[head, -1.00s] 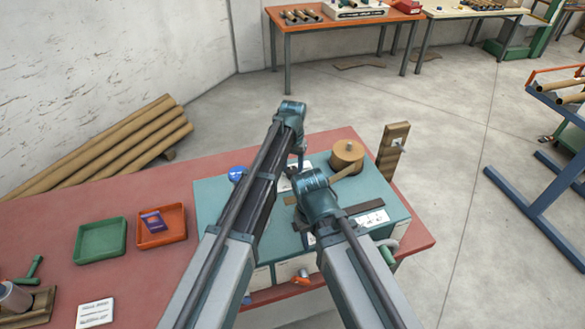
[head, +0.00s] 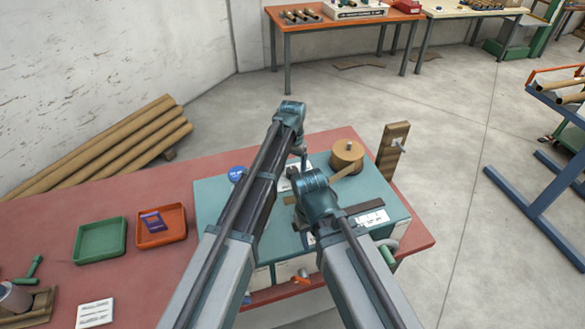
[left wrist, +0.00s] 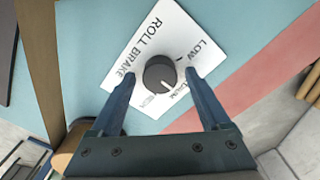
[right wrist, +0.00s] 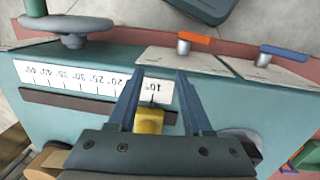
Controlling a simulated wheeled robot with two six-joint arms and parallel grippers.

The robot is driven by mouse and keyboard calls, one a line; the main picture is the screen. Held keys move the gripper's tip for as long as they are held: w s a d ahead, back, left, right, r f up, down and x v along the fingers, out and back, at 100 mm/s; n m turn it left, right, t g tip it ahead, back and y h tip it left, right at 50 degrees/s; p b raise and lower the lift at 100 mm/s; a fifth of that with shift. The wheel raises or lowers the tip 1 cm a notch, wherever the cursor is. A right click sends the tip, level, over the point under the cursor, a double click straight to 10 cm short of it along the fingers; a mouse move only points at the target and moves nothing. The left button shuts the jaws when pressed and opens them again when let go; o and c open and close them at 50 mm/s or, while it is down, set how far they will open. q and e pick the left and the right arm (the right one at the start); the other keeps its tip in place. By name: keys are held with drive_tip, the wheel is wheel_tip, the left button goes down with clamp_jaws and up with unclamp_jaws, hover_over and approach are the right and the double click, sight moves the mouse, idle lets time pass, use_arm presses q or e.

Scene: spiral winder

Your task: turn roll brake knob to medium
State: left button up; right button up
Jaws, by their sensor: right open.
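The roll brake knob (left wrist: 159,73) is black and round with a light pointer line, on a white label plate (left wrist: 150,40) in the left wrist view. The line points toward the bottom of the picture, near the partly covered MEDIUM lettering; LOW lies to the upper right. My left gripper (left wrist: 160,80) is open, one finger on each side of the knob with visible gaps. In the head view my left gripper (head: 302,163) is over the teal machine (head: 225,215), and the knob is hidden. My right gripper (right wrist: 154,90) is open around a yellow pointer (right wrist: 150,121) near the 10° mark.
A brown paper roll (head: 347,154) and an upright wooden post (head: 392,150) stand at the machine's far right. Green (head: 100,255) and orange (head: 175,237) trays lie left on the red table (head: 60,225). Orange (right wrist: 195,37) and blue (right wrist: 285,53) levers show in the right wrist view.

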sight(293, 169)
use_arm(q)
drive_tip(key=shift+r, duration=0.1)
use_arm(e)
drive_tip(key=shift+r, duration=0.1)
use_arm(q)
wheel_tip(293, 169, up, 14)
drive_tip(key=p, duration=1.4)
use_arm(e)
wheel_tip(293, 169, up, 14)
use_arm(q)
drive_tip(key=shift+f, duration=0.2)
use_arm(e)
drive_tip(key=shift+f, duration=0.2)
